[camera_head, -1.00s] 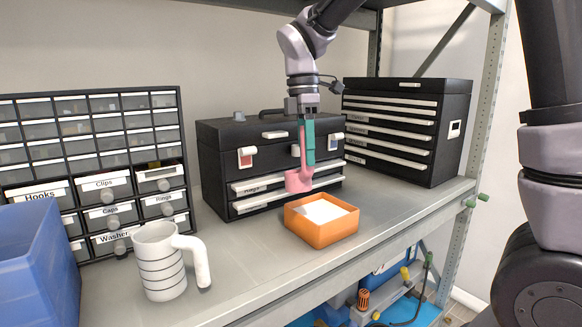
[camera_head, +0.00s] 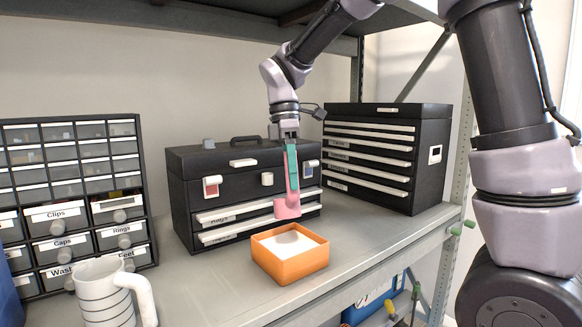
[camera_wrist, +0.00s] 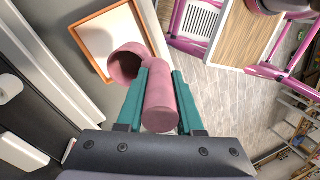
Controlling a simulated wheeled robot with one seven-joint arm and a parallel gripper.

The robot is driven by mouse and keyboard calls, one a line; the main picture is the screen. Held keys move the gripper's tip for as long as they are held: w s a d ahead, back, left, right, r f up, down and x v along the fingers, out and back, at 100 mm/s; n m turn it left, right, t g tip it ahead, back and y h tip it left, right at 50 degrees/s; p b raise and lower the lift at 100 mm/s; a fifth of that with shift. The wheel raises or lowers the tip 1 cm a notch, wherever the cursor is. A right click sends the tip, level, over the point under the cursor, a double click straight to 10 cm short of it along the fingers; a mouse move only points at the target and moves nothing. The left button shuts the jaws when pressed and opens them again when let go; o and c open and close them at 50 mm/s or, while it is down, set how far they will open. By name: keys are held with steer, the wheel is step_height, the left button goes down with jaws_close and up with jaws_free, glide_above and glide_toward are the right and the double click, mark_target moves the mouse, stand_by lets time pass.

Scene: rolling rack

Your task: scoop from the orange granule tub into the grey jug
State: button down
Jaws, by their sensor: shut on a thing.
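The orange tub (camera_head: 291,268) sits on the grey shelf near its front edge, with white granules (camera_head: 290,243) inside. My gripper (camera_head: 291,170) has teal fingers shut on the handle of a pink scoop (camera_head: 288,208). The scoop hangs bowl-down above the tub's back rim, apart from the granules. In the wrist view, the scoop's bowl (camera_wrist: 126,66) looks empty and the tub (camera_wrist: 88,58) lies beyond it at upper left. The light grey jug (camera_head: 106,295), with dark rings and a handle on its right, stands upright at lower left, cut off by the picture's bottom edge.
A black toolbox (camera_head: 185,200) stands close behind the scoop. A black drawer chest (camera_head: 432,165) is at the back right. A cabinet of small drawers (camera_head: 100,212) stands behind the jug. The shelf surface between jug and tub is clear.

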mark_target(291, 217)
steer(key=shift+w+a+f+x, duration=0.15)
steer(key=shift+w+x, duration=0.15)
steer(key=shift+x, duration=1.25)
steer(key=shift+w+a+x, duration=0.1)
steer(key=shift+w+x, duration=0.25)
steer(key=shift+x, duration=1.2)
steer(key=shift+w+a+f+x, duration=0.15)
steer(key=shift+w+x, duration=0.15)
steer(key=shift+x, duration=1.3)
steer(key=shift+r, duration=0.1)
steer(key=shift+r+t+y, duration=0.2)
steer(key=shift+r+t, duration=0.35)
steer(key=shift+r, duration=1.6)
steer(key=shift+r+t+y, duration=0.2)
steer(key=shift+r+t, duration=0.4)
steer(key=shift+r, duration=1.55)
steer(key=shift+r+t+y, duration=0.2)
steer(key=shift+r+t, duration=0.35)
steer(key=shift+r, duration=1.65)
steer(key=c, duration=1.3)
jaws_free()
steer(key=shift+c, duration=0.2)
jaws_close()
steer(key=shift+s, duration=0.1)
